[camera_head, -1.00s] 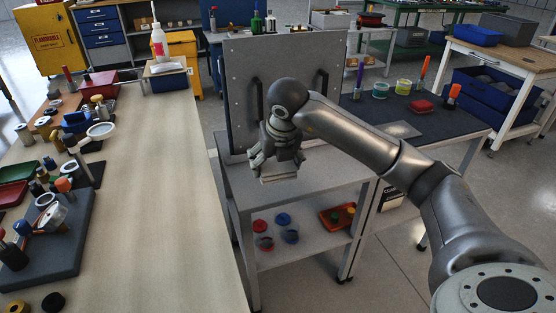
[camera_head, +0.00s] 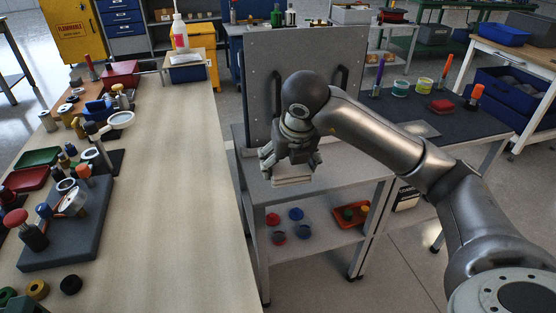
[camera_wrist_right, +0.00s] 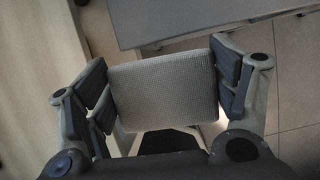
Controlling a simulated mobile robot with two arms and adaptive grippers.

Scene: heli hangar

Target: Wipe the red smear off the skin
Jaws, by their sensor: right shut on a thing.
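My right gripper (camera_head: 290,170) is shut on a pale, waffle-textured wiping pad (camera_wrist_right: 163,90), which fills the space between its fingers in the right wrist view. In the head view the pad (camera_head: 293,181) hangs below the fingers, in front of the upright grey panel and apart from it as far as I can tell. That panel (camera_head: 262,85) has small dots along its edges and two dark handles, and may be the skin. My arm hides part of it. No red smear shows on the side facing me. My left gripper is out of view.
A dark-topped table (camera_head: 410,112) with pots stands right. Floor shows between bench and cart.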

